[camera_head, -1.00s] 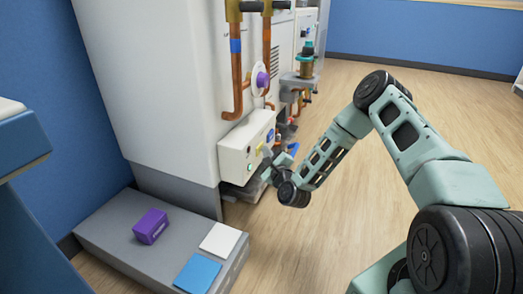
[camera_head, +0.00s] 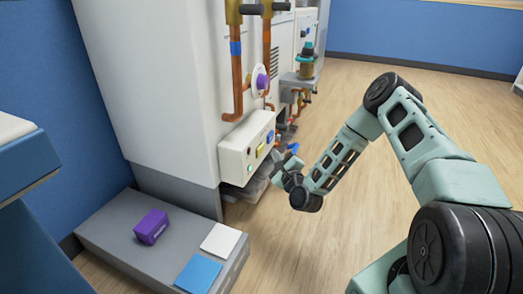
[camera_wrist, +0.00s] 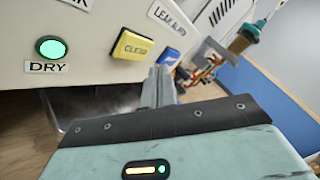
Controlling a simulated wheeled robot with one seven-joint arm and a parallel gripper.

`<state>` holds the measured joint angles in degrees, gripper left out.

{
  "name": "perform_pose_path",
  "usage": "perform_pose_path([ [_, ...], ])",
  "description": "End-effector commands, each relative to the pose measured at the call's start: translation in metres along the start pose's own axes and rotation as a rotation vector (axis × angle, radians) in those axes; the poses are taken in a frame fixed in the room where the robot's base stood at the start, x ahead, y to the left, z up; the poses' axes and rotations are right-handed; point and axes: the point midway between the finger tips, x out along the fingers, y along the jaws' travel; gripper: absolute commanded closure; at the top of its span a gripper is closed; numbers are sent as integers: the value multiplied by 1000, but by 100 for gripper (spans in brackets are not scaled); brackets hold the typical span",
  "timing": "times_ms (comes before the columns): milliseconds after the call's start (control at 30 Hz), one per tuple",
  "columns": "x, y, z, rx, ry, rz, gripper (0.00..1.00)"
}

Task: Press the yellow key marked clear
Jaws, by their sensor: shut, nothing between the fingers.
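The yellow key marked CLEAR (camera_wrist: 132,47) is on the front of a white control box, left of and above my fingertips in the wrist view. In the head view the yellow key (camera_head: 260,151) shows small on the box's face. My gripper (camera_wrist: 158,78) is shut and empty, its narrow fingers pointing at the box just right of the key and below it. In the head view my gripper (camera_head: 277,157) is to the right of the box, with a visible gap between them.
A lit green lamp (camera_wrist: 49,47) above a DRY label is left of the key. Copper pipes (camera_head: 237,75) rise above the box. A purple block (camera_head: 151,226) lies on the grey plinth. Open floor lies to the right.

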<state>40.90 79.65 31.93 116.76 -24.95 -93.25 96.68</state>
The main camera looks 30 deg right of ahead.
Motion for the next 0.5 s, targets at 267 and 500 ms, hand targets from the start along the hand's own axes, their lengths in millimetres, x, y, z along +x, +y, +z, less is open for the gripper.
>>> perform_pose_path([
  [267, -18, -14, -13, 0, 2, -1, 100],
  [500, -22, -16, -16, 0, 0, 0, 100],
])
